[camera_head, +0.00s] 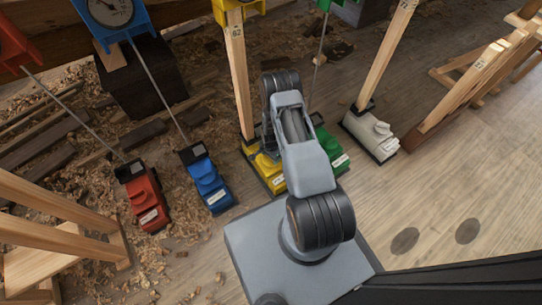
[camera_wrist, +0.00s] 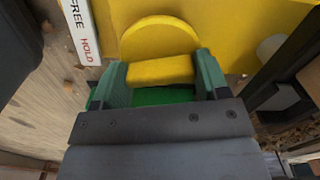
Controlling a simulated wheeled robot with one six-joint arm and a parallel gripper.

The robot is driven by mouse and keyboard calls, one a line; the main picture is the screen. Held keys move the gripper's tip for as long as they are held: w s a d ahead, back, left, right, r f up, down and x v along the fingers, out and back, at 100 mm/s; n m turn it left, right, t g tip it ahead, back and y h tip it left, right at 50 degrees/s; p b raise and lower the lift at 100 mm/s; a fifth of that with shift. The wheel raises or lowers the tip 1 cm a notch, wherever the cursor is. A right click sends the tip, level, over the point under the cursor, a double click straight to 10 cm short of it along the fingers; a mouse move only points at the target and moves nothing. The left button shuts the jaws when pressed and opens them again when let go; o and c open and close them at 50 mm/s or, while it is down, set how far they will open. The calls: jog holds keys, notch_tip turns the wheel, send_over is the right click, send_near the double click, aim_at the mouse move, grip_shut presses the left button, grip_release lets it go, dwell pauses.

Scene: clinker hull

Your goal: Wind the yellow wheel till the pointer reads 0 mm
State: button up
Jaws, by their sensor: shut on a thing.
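The yellow wheel (camera_wrist: 160,36) shows in the wrist view as a round yellow disc with a raised yellow bar (camera_wrist: 160,71) across it. It sits on a yellow housing (camera_wrist: 225,20). My gripper (camera_wrist: 157,82) has its green fingers on both sides of the bar, shut on it. In the head view the yellow unit (camera_head: 268,173) stands on the floor at the foot of a wooden post, partly covered by my arm; my gripper is hidden there. No pointer or scale of the yellow unit can be read in either view.
A label strip (camera_wrist: 82,30) reading FREE and HOLD lies beside the wheel. In the head view, red (camera_head: 146,196), blue (camera_head: 207,180), green (camera_head: 330,150) and white (camera_head: 372,135) units stand nearby. A blue-framed dial (camera_head: 111,12) is at top left. Open floor lies at right.

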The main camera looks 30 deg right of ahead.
jog(key=o, duration=0.9)
jog(key=shift+o, duration=0.2)
notch_tip(320, 180, up, 14)
jog(key=p, duration=0.5)
jog(key=shift+f, duration=0.1)
